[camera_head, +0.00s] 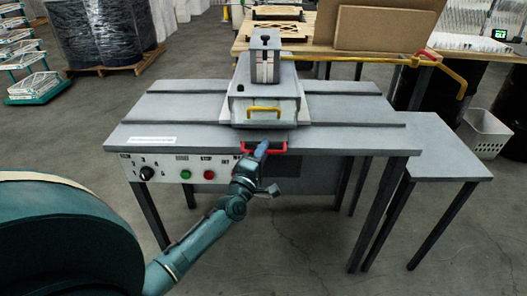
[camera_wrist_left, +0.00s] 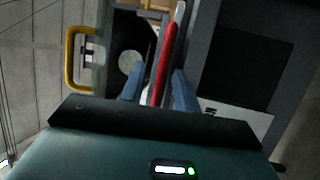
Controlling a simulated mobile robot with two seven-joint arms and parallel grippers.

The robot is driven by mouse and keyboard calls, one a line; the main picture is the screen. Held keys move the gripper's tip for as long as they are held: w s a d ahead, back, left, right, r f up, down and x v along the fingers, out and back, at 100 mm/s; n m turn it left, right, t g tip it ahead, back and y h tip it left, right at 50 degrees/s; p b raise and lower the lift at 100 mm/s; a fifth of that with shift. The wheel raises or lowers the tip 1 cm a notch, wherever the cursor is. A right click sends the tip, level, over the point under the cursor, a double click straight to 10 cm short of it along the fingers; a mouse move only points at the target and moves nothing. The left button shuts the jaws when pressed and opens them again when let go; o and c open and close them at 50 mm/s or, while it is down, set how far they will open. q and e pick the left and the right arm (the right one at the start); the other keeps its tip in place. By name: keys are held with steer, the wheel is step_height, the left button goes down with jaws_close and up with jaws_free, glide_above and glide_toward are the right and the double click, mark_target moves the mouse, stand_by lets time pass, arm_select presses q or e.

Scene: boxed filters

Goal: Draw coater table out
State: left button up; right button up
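The coater machine (camera_head: 170,108) is a grey bench-like unit with a raised block in its middle. A red handle (camera_head: 279,150) sits on the front edge of the coater table (camera_head: 285,137), below a yellow handle (camera_head: 265,114). My left gripper (camera_head: 263,149) reaches the red handle from the front. In the left wrist view, the fingers of my left gripper (camera_wrist_left: 157,82) are apart, with the red handle (camera_wrist_left: 168,55) between them and gaps visible beside it. The yellow handle (camera_wrist_left: 72,60) shows left of it. My right gripper is not in view.
A control panel with a black knob (camera_head: 146,173), a green button (camera_head: 186,174) and a red button (camera_head: 209,174) lies left of my gripper. A grey side table (camera_head: 455,160) stands at right. A yellow bar (camera_head: 350,59) extends right above the machine. The floor in front is clear.

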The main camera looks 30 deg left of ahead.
arm_select(q)
steer(key=shift+w, duration=0.2)
jaws_close()
stand_by(0.6)
